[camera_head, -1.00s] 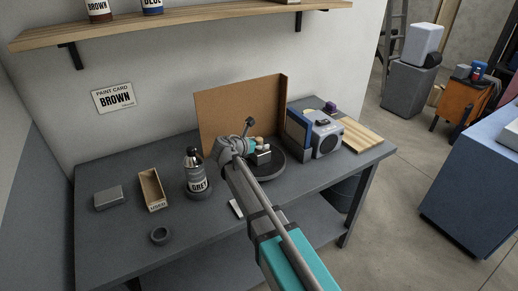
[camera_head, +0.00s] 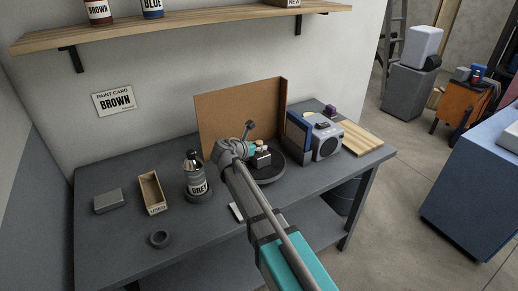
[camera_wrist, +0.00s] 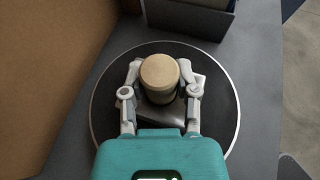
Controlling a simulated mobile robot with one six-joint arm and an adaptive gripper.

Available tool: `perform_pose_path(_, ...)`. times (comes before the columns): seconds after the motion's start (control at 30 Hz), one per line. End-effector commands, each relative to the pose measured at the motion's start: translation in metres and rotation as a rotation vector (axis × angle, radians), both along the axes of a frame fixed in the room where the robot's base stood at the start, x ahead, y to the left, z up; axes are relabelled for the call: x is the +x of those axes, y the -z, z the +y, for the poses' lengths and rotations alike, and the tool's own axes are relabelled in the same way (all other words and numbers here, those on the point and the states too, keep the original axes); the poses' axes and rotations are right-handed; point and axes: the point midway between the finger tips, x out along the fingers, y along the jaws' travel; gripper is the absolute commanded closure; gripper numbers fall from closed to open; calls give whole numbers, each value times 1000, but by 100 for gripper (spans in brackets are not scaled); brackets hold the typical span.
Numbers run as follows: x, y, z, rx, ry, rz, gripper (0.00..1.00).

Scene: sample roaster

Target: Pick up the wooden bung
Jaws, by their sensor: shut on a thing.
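The wooden bung (camera_wrist: 160,74) is a pale tan cylinder with a flat round top, seen from above in the wrist view. My gripper (camera_wrist: 160,88) has its two grey fingers closed on the bung's sides. A light grey metal block (camera_wrist: 168,112) lies below the bung, over a dark round turntable (camera_wrist: 220,110). I cannot tell whether the bung touches the block. In the head view my gripper is above the turntable (camera_head: 271,176), and my arm hides part of it.
A brown board (camera_head: 235,108) stands behind the turntable. A blue and grey box (camera_head: 299,135) and a grey radio-like device (camera_head: 326,142) stand to its right. A GREY bottle (camera_head: 196,176), an open wooden tray (camera_head: 141,188) and a dark ring (camera_head: 160,239) are to the left.

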Motion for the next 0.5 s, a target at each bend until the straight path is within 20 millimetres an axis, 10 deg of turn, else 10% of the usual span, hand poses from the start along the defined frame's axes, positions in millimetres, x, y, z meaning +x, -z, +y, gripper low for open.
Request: perform_pose_path(0.5,0,-26,0,0,0,0,100)
